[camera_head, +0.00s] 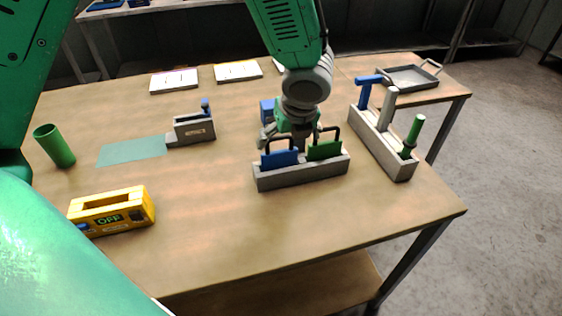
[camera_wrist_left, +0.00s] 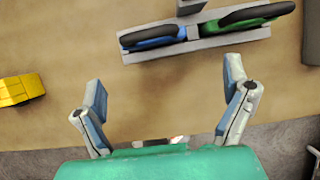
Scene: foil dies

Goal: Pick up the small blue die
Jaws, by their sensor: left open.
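A blue die (camera_head: 280,158) with a dark loop handle stands upright in the left half of a grey rack (camera_head: 302,176). A green die (camera_head: 325,151) with a similar handle stands beside it on the right. In the left wrist view the blue die (camera_wrist_left: 156,42) lies at the top, beyond my fingers. My left gripper (camera_head: 290,138) appears just behind and over the rack in the head view, partly covering the space around the handles. In the left wrist view my left gripper (camera_wrist_left: 164,84) is open, with bare table between its fingers. The right gripper is not in view.
A blue block (camera_head: 267,108) is partly hidden behind my gripper. A grey holder (camera_head: 383,140) with upright tools stands to the right. A grey press-like device (camera_head: 193,128), a yellow box (camera_head: 112,212) reading OFF and a green cup (camera_head: 54,146) are left. The table's front middle is clear.

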